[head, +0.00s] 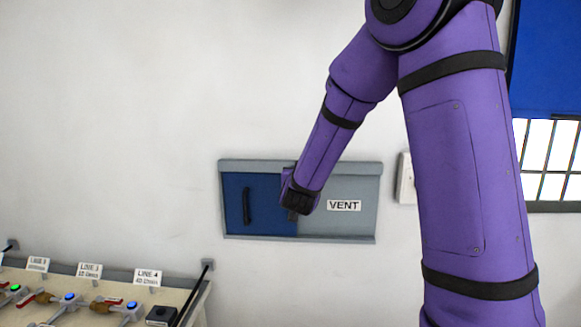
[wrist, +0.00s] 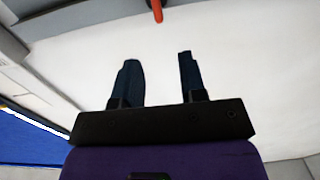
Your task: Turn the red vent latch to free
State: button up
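The vent (head: 300,238) is a grey framed panel on the white wall in the head view. It has a blue door (head: 262,222) with a black handle on its left part and a VENT label on its right. My gripper (head: 294,214) is in front of the panel's middle. In the wrist view my gripper (wrist: 158,58) has its two dark fingers apart, with nothing between them. A red piece (wrist: 157,10), which looks like the latch, shows at the top edge beyond the fingertips, apart from them. The latch is not visible in the head view, where my arm covers part of the panel.
A bench (head: 190,290) with valves, labelled LINE signs and a black rod stands at the lower left. A white box (head: 405,180) is on the wall right of the vent, partly behind my arm. A window with a blue blind (head: 550,55) is at the far right.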

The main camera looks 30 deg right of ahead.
jog(key=x, duration=1)
jog(key=shift+w+d, duration=0.25)
jog(key=shift+w, duration=0.1)
jog(key=shift+c, duration=0.2)
grip_shut()
